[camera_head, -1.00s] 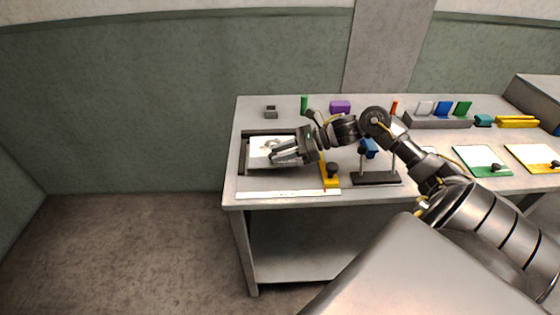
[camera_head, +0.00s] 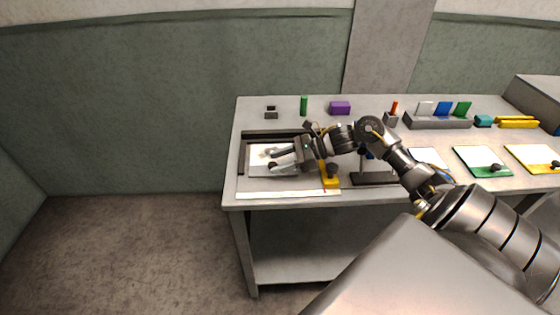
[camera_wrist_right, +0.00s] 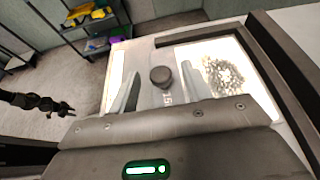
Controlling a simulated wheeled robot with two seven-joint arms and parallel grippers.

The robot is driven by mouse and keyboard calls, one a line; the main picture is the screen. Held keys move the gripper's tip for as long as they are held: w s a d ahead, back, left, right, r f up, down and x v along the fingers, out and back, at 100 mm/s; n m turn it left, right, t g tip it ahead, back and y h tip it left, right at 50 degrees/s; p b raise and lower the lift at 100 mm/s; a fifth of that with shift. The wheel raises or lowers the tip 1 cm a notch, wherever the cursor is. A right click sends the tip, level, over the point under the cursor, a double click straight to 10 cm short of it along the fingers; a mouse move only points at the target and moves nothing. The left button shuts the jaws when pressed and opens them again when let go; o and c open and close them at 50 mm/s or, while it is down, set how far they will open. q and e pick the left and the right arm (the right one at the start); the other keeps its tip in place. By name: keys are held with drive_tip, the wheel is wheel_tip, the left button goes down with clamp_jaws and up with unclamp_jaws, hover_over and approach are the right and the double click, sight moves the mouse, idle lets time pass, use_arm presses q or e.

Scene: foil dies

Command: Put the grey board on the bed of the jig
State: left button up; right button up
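The grey board (camera_wrist_right: 150,98) shows in the wrist view with a dark round knob (camera_wrist_right: 160,76), a grey strip and a white panel (camera_wrist_right: 225,75) bearing a speckled pattern. In the head view its white panel (camera_head: 258,160) lies inside the jig's dark fence (camera_head: 275,133), which runs along the back and left. The board looks flat on the bed; a small gap beneath cannot be ruled out. My right gripper (camera_head: 271,160) is open around the knob, with gaps on both sides in the wrist view. A dark shape (camera_wrist_right: 35,103), probably my left arm, shows at the wrist view's left.
A yellow clamp-like piece (camera_head: 330,180) and a dark-based stand (camera_head: 375,179) are right of the jig. A pale strip (camera_head: 290,194) lies along the front edge. Green (camera_head: 490,172) and yellow (camera_head: 545,166) boards lie at the right.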

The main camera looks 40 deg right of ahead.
drive_tip(key=shift+d, duration=0.1)
drive_tip(key=b+v, duration=0.3)
drive_tip(key=v, duration=0.7)
drive_tip(key=shift+s+d, duration=0.1)
drive_tip(key=shift+s, duration=0.05)
drive_tip(key=shift+s+d+r, duration=0.35)
drive_tip(key=shift+d+r, duration=0.05)
drive_tip(key=shift+d, duration=0.1)
use_arm(q)
drive_tip(key=a+f, duration=0.2)
drive_tip(key=shift+w+f, duration=0.35)
drive_tip(key=shift+f, duration=0.05)
drive_tip(key=shift+d, duration=0.15)
drive_tip(key=shift+s, duration=0.1)
use_arm(e)
drive_tip(key=shift+r, duration=0.1)
